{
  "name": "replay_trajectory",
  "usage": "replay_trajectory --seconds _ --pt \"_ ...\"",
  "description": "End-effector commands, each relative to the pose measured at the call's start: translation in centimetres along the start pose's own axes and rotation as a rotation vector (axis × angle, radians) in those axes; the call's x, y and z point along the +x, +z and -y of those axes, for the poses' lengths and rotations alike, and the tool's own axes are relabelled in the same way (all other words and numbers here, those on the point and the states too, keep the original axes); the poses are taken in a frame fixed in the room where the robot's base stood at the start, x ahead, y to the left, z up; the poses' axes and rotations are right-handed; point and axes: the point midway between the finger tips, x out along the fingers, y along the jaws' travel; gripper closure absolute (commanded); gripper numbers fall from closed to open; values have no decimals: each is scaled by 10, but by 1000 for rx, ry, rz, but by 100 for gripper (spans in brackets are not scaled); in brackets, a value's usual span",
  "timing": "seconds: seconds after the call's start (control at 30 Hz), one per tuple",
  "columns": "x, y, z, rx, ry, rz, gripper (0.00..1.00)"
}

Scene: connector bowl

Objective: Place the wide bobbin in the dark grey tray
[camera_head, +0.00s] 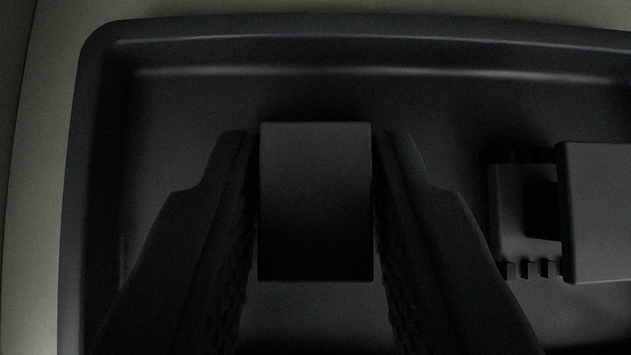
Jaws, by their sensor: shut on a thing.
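The dark grey tray (350,45) fills most of the view, with its far rim at the top and its left wall at the left. My gripper (314,138) is over the inside of the tray, its two fingers pointing up the picture. It is shut on a dark, flat-faced block, which I take to be the wide bobbin (315,200). Only its smooth rectangular top face shows; its lower part is hidden. I cannot tell whether it touches the tray floor or hangs above it.
A dark connector-like part (600,210) with small teeth lies in the tray at the right, apart from my gripper and cut off by the picture edge. Tray floor is clear beyond the bobbin and to its left. A pale surface (40,150) lies outside the tray.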

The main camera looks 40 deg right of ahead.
Motion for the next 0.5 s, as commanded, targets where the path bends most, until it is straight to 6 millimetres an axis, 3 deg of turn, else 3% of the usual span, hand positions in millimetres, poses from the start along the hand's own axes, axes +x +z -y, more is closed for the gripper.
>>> replay_trajectory --seconds 0.3,0.33,0.4,0.5 --pt "2 2 0 1 0 -1 99" --pt "2 2 0 1 0 -1 71" --pt "2 2 0 1 0 -1 52" --pt "2 1 0 1 0 -2 52"
